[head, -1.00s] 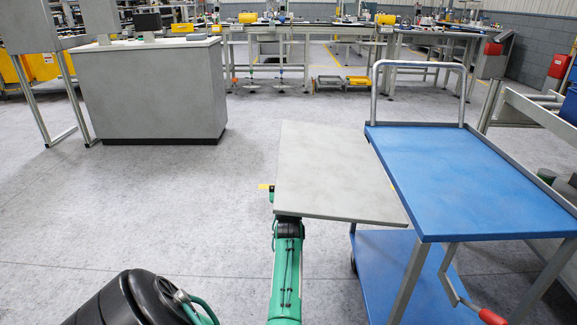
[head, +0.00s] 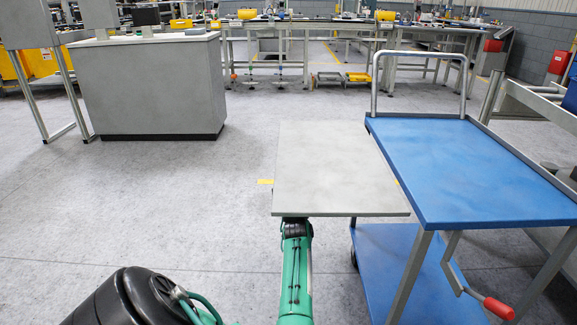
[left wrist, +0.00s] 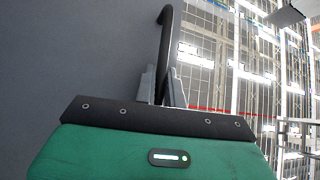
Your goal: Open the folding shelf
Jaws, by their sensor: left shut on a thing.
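The folding shelf is a flat light grey panel (head: 338,170) along the left side of the blue cart (head: 470,170). It is swung up and lies about level with the cart top. My left arm reaches in from below, and its end goes under the shelf's near edge, so the left gripper is hidden in the head view. In the left wrist view the left gripper (left wrist: 162,88) is shut on a dark bent handle (left wrist: 167,40) beside a dark grey surface (left wrist: 70,50), which looks like the shelf's underside. My right gripper is out of view.
A crank with a red grip (head: 498,308) hangs at the cart's near side. The cart has a lower blue deck (head: 385,255) and a metal push bar (head: 418,55). A grey counter (head: 148,85) stands back left. The floor left of the shelf is clear.

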